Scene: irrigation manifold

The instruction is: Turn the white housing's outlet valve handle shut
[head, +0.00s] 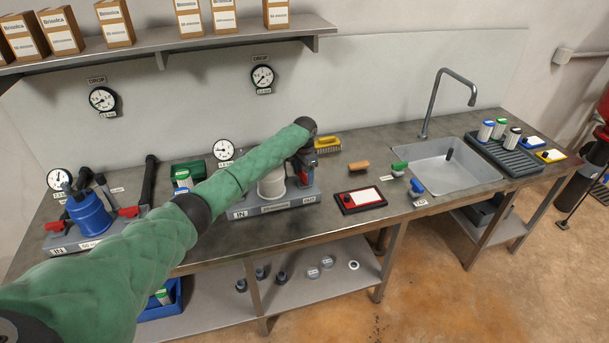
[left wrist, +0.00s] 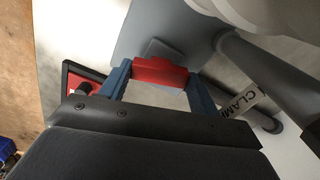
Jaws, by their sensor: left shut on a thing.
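The white housing (head: 271,186) stands on a grey base marked IN and OUT, in the middle of the bench in the head view. My left arm reaches across in front of its upper part. My left gripper (head: 305,166) is at the housing's right, outlet side. In the left wrist view, my left gripper (left wrist: 159,74) is shut on the red valve handle (left wrist: 160,71), which lies between its two blue-grey fingers. The white housing (left wrist: 275,15) shows at the upper right there. The handle's exact angle to the pipe is hard to tell. My right gripper is not in view.
A blue housing (head: 89,214) with red handles stands at the left. A yellow brush (head: 327,144), a red-framed tray (head: 361,199) and a wooden-handled tool (head: 359,166) lie right of my gripper. The sink (head: 440,175) is farther right. A shelf (head: 170,47) with boxes hangs above.

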